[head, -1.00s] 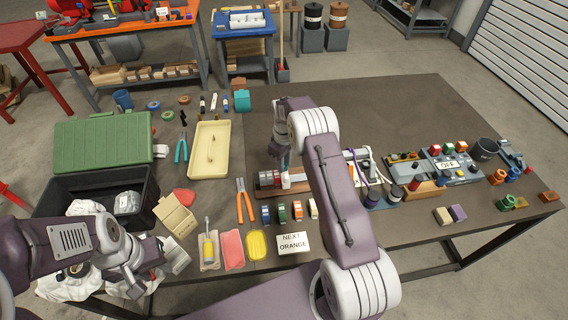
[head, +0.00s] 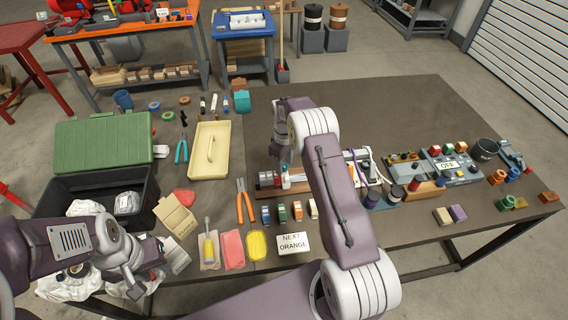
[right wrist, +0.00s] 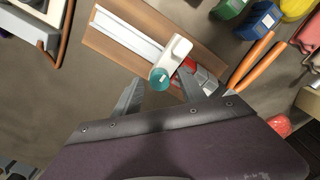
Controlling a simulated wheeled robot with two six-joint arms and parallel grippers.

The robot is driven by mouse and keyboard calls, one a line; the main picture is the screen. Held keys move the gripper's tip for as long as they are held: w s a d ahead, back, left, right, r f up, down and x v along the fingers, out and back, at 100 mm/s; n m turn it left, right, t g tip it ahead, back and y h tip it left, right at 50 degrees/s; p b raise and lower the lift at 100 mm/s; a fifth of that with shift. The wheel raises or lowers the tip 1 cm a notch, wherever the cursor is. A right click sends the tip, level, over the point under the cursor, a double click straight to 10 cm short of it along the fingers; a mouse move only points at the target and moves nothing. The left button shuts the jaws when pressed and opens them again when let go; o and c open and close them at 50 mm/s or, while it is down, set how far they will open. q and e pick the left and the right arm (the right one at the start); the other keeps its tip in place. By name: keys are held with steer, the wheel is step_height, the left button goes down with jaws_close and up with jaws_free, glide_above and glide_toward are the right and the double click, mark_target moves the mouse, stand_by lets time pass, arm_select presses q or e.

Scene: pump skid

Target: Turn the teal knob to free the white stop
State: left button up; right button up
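The teal knob (right wrist: 159,78) shows in the right wrist view at the near end of the white stop (right wrist: 176,50). The stop sits across a pale rail on a wooden base (right wrist: 112,45), beside a red and grey part. My right gripper (right wrist: 158,84) is open, one finger on each side of the knob, with gaps showing between fingers and knob. My left gripper (head: 147,280) is at lower left, seemingly open and empty.
Orange-handled pliers (head: 244,200) and several coloured blocks lie close in front of the wooden base. A sign reading NEXT ORANGE (head: 293,243) stands at the table's front. Cables and a panel (head: 362,170) are right of my right forearm.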

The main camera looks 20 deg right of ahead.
mark_target(284, 165)
step_height(284, 165, up, 9)
steer(key=b, duration=0.1)
stand_by(0.3)
steer(key=shift+a, duration=0.1)
